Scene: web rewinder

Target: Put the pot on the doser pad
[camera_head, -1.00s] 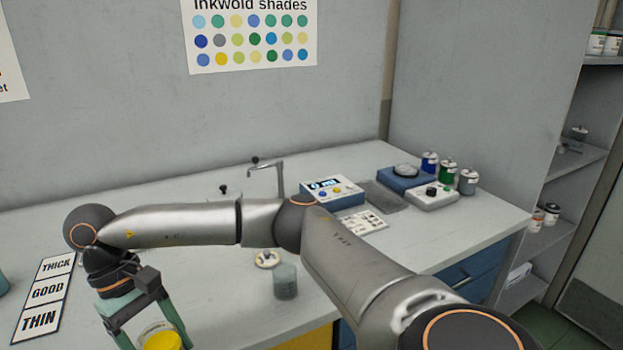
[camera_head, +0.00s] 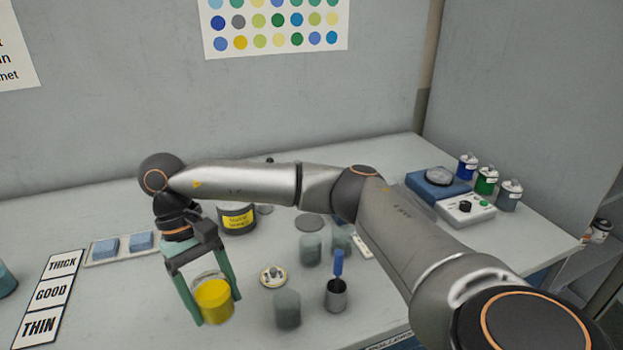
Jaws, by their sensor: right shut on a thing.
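My right gripper (camera_head: 217,308) is shut on a clear pot of yellow ink (camera_head: 213,297), at the lower left of the view. The green fingers stand on either side of the pot. The pot looks upright over the bench, and I cannot tell whether it touches the top. No doser pad can be made out for sure. A blue unit with a dark round top (camera_head: 437,184) stands at the back right, and my right arm hides part of the bench before it. My left gripper is not in view.
Grey cups (camera_head: 288,309), a dark cup with a blue-handled tool (camera_head: 336,294), a small round lid (camera_head: 273,277) and a yellow-labelled tin (camera_head: 237,219) stand near the pot. A THICK/GOOD/THIN card (camera_head: 51,292) lies left. Several ink jars (camera_head: 486,181) stand back right.

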